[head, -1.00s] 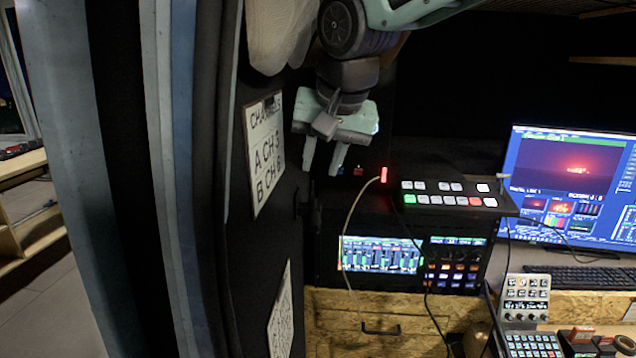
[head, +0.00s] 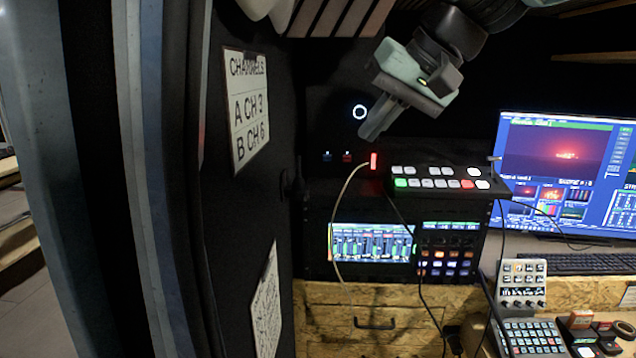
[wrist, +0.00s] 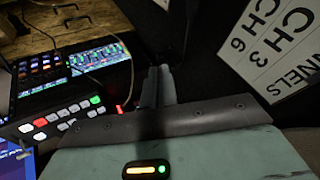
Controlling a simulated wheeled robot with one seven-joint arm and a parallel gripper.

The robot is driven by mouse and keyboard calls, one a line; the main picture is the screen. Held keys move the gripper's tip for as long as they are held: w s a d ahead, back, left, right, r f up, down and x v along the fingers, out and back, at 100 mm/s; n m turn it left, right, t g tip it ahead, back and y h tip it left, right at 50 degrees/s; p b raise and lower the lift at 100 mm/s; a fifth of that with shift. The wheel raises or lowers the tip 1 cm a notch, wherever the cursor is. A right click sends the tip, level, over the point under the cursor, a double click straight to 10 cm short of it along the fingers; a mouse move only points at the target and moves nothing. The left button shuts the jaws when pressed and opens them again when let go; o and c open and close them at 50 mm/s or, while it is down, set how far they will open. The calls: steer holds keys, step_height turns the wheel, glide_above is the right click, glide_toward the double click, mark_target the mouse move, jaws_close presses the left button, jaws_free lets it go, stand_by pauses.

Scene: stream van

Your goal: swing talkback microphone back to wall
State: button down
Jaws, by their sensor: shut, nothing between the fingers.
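I cannot pick out the talkback microphone for sure. A thin pale curved line (head: 343,215), a cable or gooseneck, runs from a small red-lit piece (head: 374,160) down past the rack screen. My gripper (head: 370,134) is shut and empty, tilted down and left, in front of the dark back wall. Its fingertips appear above the red-lit piece, apart from it in the picture. In the wrist view the closed fingers (wrist: 159,88) point toward the dark wall beside the rack, and hide part of what lies behind them.
A switcher panel (head: 438,184) with lit buttons sits on the rack, above an audio screen (head: 372,243). A monitor (head: 565,175) stands at the right. A channels sign (head: 246,108) hangs on the dark left panel. A white ring light (head: 360,112) glows near my fingers.

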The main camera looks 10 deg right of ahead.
mark_target(300, 185)
steer(key=w+a+f+p, duration=0.4)
steer(key=a+f+p, duration=0.1)
steer(key=a+f, duration=0.1)
steer(key=shift+w+a+f, duration=0.3)
steer(key=shift+a+f, duration=0.05)
steer(key=shift+a, duration=0.45)
steer(key=shift+a, duration=1)
steer(key=shift+f+b, duration=0.1)
steer(key=shift+b, duration=0.2)
